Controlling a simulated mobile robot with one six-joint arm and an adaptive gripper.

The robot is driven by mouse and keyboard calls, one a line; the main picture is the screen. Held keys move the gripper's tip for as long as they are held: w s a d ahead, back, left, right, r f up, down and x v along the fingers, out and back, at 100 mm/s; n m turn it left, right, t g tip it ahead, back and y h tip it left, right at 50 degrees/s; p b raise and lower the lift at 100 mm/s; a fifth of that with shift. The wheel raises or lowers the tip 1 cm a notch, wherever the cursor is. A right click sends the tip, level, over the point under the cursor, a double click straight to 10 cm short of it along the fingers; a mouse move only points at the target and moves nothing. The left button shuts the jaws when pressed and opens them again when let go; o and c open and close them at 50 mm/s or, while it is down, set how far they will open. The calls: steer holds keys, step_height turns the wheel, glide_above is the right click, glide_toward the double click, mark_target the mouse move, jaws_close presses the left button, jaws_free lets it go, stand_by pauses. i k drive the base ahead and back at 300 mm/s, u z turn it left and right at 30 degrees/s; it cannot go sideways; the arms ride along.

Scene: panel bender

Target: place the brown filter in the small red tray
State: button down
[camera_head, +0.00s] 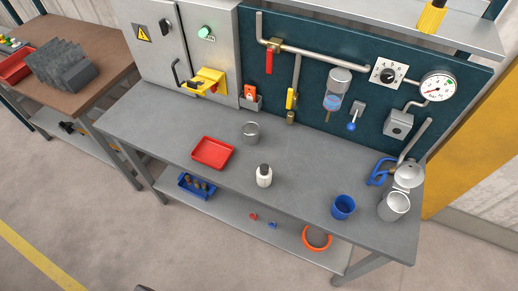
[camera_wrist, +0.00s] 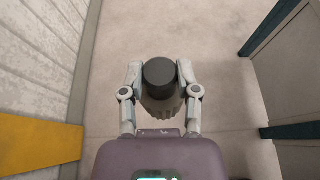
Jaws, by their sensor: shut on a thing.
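My gripper (camera_wrist: 160,85) is in the wrist view, with its two fingers closed on opposite sides of a dark cylinder (camera_wrist: 159,74). The cylinder has a flat, nearly black round top and a grey, ribbed-looking body. It looks dark grey rather than brown, so I cannot tell for sure that it is the brown filter. Bare floor lies beneath it. The small red tray (camera_head: 212,153) lies on the grey bench in the head view, left of the middle, and looks empty. My gripper does not show in the head view.
The grey bench (camera_head: 300,190) also holds a metal cup (camera_head: 250,132), a white bottle (camera_head: 264,176), a blue cup (camera_head: 343,207) and a metal pot (camera_head: 394,206). A pipe panel (camera_head: 318,75) stands behind. Another red tray (camera_head: 15,68) is on the brown table at left.

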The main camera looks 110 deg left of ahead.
mark_target(214, 154)
steer(key=u, duration=0.05)
steer(key=k, duration=0.15)
steer(key=u, duration=3)
